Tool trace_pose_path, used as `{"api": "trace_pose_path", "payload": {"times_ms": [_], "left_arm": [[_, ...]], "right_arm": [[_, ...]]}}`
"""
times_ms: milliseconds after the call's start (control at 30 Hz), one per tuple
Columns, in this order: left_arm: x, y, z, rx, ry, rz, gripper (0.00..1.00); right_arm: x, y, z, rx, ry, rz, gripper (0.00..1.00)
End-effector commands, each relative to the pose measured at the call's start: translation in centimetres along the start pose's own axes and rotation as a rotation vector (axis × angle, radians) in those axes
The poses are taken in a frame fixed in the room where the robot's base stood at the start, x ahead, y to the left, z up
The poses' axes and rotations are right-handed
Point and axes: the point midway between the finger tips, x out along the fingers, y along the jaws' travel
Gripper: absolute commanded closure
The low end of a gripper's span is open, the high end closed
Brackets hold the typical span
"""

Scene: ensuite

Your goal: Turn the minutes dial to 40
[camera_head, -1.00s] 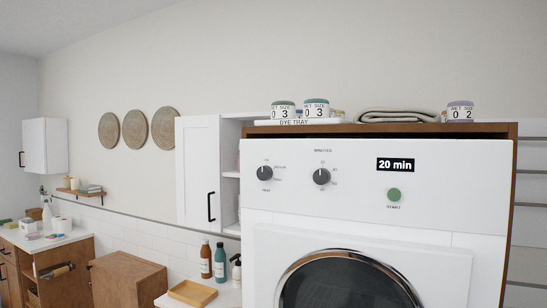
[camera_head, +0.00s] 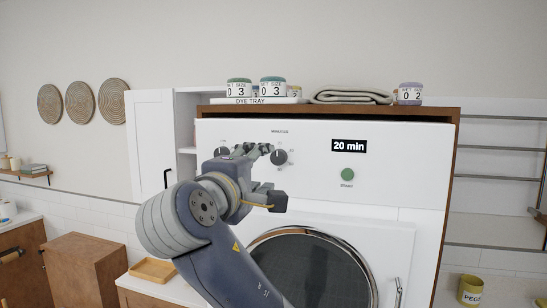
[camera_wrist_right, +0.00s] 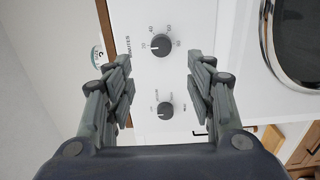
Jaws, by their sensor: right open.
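The minutes dial (camera_head: 279,157) is a dark round knob on the white front panel of the machine (camera_head: 400,180). The display (camera_head: 349,146) reads "20 min". My right gripper (camera_head: 262,152) is raised in front of the panel, just left of the minutes dial in the head view. In the right wrist view, the minutes dial (camera_wrist_right: 160,46) lies ahead between the two spread fingers of the right gripper (camera_wrist_right: 158,72), with nothing held. My left gripper is not seen.
The green start button (camera_head: 347,174) is right of the dials, and the round door (camera_head: 318,268) is below. Jars, a dye tray (camera_head: 255,101) and a folded towel (camera_head: 352,97) lie on top. A white cabinet (camera_head: 152,140) stands to the left.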

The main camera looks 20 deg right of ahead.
Motion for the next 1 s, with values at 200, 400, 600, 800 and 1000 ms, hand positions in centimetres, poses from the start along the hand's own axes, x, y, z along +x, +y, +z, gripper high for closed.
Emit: {"api": "trace_pose_path", "payload": {"times_ms": [200, 400, 600, 800, 1000], "left_arm": [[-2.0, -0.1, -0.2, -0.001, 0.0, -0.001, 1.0], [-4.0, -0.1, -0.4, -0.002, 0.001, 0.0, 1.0], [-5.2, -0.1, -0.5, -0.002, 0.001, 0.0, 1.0], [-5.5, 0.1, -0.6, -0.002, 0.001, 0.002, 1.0], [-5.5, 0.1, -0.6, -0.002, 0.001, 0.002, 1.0]], "right_arm": [[3.2, 0.3, 0.1, -0.005, -0.006, -0.004, 0.5], [7.0, 0.4, 0.1, -0.005, -0.005, -0.003, 0.5], [9.6, 0.2, 0.1, -0.002, -0.003, -0.003, 0.5], [10.6, -0.1, 0.0, 0.0, -0.001, -0.002, 0.5], [10.7, -0.1, 0.0, 0.001, 0.0, -0.002, 0.5]]}}
